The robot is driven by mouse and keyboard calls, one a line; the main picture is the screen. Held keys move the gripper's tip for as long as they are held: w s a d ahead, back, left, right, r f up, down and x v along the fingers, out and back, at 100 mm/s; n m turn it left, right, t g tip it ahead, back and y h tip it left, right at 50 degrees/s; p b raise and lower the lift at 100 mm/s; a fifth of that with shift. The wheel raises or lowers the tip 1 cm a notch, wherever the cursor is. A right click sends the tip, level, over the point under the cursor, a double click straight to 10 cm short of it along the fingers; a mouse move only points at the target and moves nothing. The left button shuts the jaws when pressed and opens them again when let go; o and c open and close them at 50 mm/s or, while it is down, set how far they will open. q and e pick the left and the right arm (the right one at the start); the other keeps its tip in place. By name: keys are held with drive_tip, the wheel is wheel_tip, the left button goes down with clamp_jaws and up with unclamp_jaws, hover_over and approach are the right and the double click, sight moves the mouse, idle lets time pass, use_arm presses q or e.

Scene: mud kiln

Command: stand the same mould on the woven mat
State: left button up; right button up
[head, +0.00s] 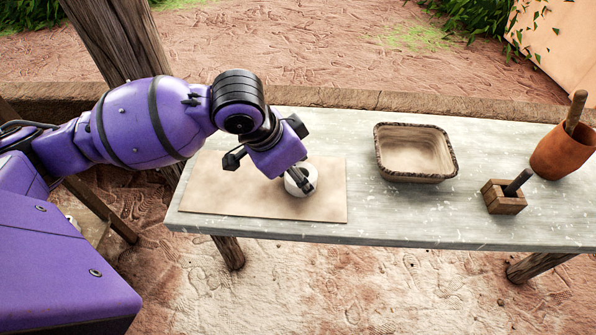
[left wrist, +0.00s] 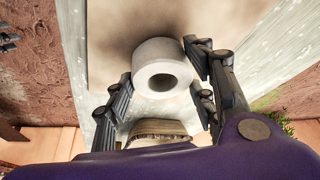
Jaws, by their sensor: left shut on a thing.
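The mould is a short, off-white, thick-walled cylinder (head: 292,186) with a round hole, over the right part of the flat beige mat (head: 225,185). My left gripper (head: 297,180) reaches down from the left and is shut on the mould, hiding part of it. In the left wrist view the mould (left wrist: 152,52) sits between the two fingers (left wrist: 162,82), its holed end facing the camera. The mat (left wrist: 110,45) lies behind it with a dark shadow close by. I cannot tell whether the mould touches the mat. My right gripper is not in view.
The mat lies on the left end of a grey table (head: 400,225). To the right stand an empty rectangular basket (head: 415,178), a small wooden box (head: 503,203) with a dark-handled tool, and a terracotta pot (head: 562,155) with a wooden handle. A wooden post (head: 120,45) rises behind my left arm.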

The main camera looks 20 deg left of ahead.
use_arm(q)
drive_tip(key=shift+f, duration=0.1)
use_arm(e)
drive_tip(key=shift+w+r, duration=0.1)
use_arm(q)
drive_tip(key=o, duration=1.4)
drive_tip(key=shift+c, duration=0.2)
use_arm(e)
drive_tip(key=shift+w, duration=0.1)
use_arm(q)
drive_tip(key=shift+r, duration=0.2)
drive_tip(key=p+v, duration=0.2)
drive_tip(key=v, duration=0.9)
drive_tip(key=shift+r, duration=0.4)
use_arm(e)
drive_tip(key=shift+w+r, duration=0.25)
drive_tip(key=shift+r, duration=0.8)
use_arm(q)
drive_tip(key=shift+a, duration=0.1)
